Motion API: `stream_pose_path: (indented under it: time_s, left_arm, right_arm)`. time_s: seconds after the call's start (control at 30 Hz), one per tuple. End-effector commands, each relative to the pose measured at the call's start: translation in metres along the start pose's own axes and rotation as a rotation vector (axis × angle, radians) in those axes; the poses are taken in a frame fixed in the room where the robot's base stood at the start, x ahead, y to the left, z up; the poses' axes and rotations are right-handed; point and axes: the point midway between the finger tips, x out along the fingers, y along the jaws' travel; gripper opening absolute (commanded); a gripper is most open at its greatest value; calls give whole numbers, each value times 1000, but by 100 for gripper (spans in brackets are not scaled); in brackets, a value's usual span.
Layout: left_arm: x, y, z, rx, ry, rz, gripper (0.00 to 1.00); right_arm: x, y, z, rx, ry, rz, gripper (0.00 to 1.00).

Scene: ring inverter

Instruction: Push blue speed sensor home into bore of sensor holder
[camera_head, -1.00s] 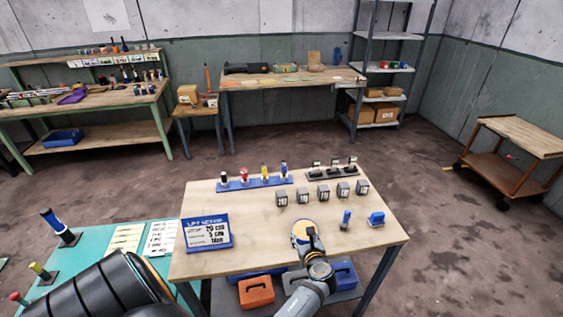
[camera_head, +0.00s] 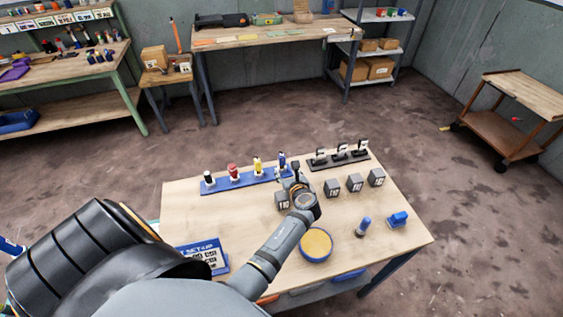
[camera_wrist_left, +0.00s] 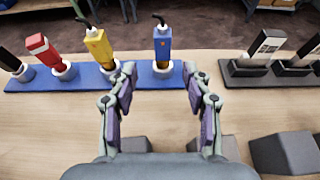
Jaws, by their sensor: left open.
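The blue speed sensor (camera_wrist_left: 163,43) stands upright in the wrist view, blue on top with a copper-coloured lower part and a black cable. Its foot is in a white ring of the blue sensor holder (camera_wrist_left: 85,83); how deep it sits is unclear. Red, yellow and black sensors stand in the same row. In the head view the blue sensor (camera_head: 282,159) is at the right end of the holder (camera_head: 213,188). My left gripper (camera_wrist_left: 162,78) is open and empty, its fingers apart on either side of the sensor's line, on the near side of the holder. My right gripper is out of view.
A black rack (camera_head: 325,165) with several upright parts stands right of the holder. Dark cubes (camera_head: 355,183) sit close in front, some partly under my gripper.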

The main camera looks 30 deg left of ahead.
Motion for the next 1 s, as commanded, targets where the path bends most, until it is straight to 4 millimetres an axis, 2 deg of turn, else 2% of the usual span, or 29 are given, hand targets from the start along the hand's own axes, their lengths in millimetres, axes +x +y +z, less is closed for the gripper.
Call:
stream_pose_path:
  time_s: [0.03,0.13,0.23,0.33,0.43,0.63,0.77,0.97,1.0]
  left_arm:
    - [13,0,-6,0,-5,1,50]
    - [26,0,-4,1,-3,1,50]
    - [30,0,-2,0,-1,0,50]
    - [31,0,-1,-1,-1,0,50]
    - [44,-2,-5,-1,-4,0,50]
    - [75,-4,-5,-1,-4,0,50]
    - [82,-4,-2,1,-1,0,50]
    - [81,-4,1,0,0,0,50]
    - [81,-4,1,0,0,0,44]
  right_arm:
    - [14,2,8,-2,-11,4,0]
    - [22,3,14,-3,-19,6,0]
    - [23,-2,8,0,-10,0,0]
    - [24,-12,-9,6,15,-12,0]
    - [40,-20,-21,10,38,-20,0]
    - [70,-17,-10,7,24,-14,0]
    - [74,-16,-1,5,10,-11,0]
    - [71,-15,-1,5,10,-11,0]
    - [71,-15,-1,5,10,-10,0]
